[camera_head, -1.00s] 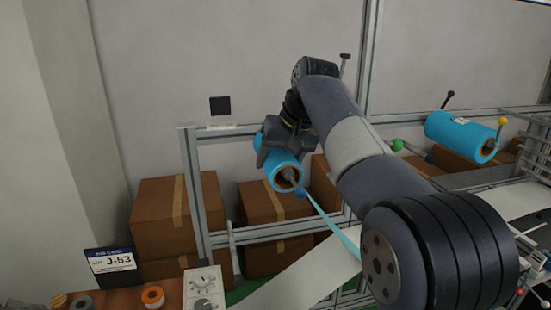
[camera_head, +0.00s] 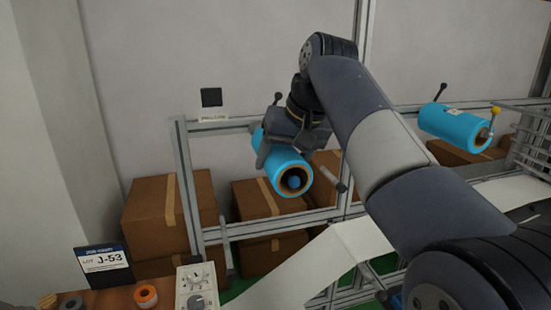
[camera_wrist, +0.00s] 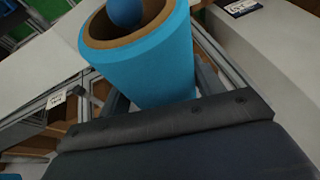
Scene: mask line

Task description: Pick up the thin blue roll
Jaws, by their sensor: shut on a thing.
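The blue roll (camera_head: 280,165) has a brown core, and its open end faces the camera. My gripper (camera_head: 284,148) is shut on it from above and behind, with a finger on each side. The wrist view shows the roll (camera_wrist: 150,68) between the fingers, with a blue ball (camera_wrist: 124,12) in the mouth of its core. The ball (camera_head: 294,182) also shows in the head view. I cannot tell how far the roll is over any spindle behind the ball. A second blue roll (camera_head: 455,127) hangs at the right.
A grey metal frame (camera_head: 186,195) stands at the left. A grey rod (camera_head: 328,179) juts out just right of the held roll. Brown boxes (camera_head: 165,215) stand behind. A white web (camera_head: 290,283) runs below, and a dial box (camera_head: 195,285) is at front left.

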